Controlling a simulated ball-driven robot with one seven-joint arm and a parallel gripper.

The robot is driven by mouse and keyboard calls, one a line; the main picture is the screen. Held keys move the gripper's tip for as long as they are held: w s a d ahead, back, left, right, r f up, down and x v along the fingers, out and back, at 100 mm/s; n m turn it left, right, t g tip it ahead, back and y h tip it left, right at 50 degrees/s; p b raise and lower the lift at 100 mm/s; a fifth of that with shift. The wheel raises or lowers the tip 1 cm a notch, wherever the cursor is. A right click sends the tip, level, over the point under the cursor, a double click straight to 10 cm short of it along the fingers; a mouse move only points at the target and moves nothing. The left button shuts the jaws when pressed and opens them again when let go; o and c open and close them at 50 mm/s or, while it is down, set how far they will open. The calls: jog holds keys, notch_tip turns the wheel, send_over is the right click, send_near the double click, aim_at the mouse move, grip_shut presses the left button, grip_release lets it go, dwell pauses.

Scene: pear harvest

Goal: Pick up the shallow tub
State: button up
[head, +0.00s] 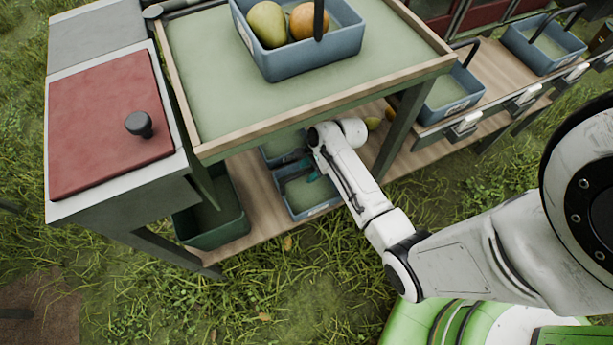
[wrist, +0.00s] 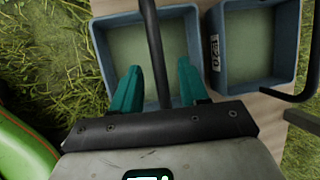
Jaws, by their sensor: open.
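A blue-grey tub (head: 309,212) with low walls sits empty on the lower wooden shelf under the table. It also shows in the wrist view (wrist: 101,50), with its dark upright handle (wrist: 153,35) rising in front of the camera. My gripper (wrist: 158,70) is open over this tub, with one teal finger on each side of the handle. Whether a finger touches the handle, I cannot tell. In the head view my gripper (head: 300,174) is partly hidden by my arm and the tabletop.
A second empty blue tub (wrist: 215,75) stands close beside it. A deeper green bin (head: 240,226) is on the same shelf. Above, the tabletop's edge (head: 330,107) overhangs the shelf. A blue tub of fruit (head: 310,65) sits on top. Other tubs (head: 545,58) stand at right.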

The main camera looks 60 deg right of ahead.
jog(key=shift+b+x, duration=0.4)
jog(key=shift+x, duration=1.2)
jog(key=shift+w, duration=0.1)
jog(key=shift+f, duration=0.2)
jog(key=shift+c, duration=0.2)
grip_shut()
dwell(0.5)
